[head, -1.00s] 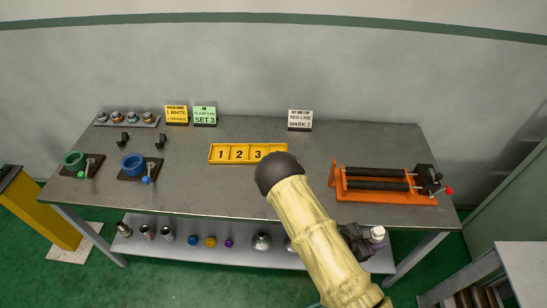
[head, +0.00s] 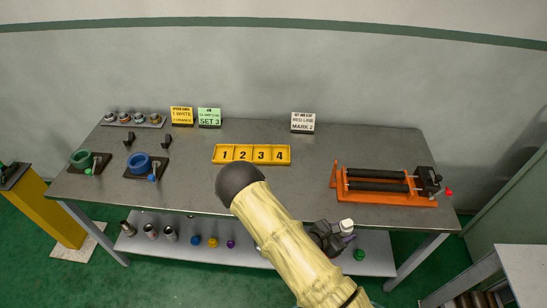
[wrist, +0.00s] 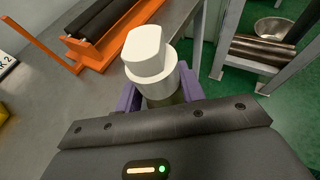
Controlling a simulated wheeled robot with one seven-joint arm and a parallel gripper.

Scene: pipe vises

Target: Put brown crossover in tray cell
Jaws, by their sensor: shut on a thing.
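My gripper (wrist: 160,95), with purple fingers, is shut on a stepped round fitting (wrist: 146,53). The fitting's upper part is white with flattened sides; a darker olive-brown part shows low between the fingers, partly hidden by them. In the head view the white end (head: 346,224) shows beside my gripper (head: 341,235), in front of the table's front edge and to the right of my forearm. The yellow tray (head: 250,163) lies at mid-table, with cells numbered 1 to 4 that look empty. It is up and left of my gripper in the head view.
An orange stand with dark rollers (head: 386,198) is on the right of the table. Green (head: 81,158) and blue (head: 140,163) vises stand on the left. Signs stand along the back. A lower shelf (head: 270,258) holds metal cups and coloured caps. The table between tray and stand is clear.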

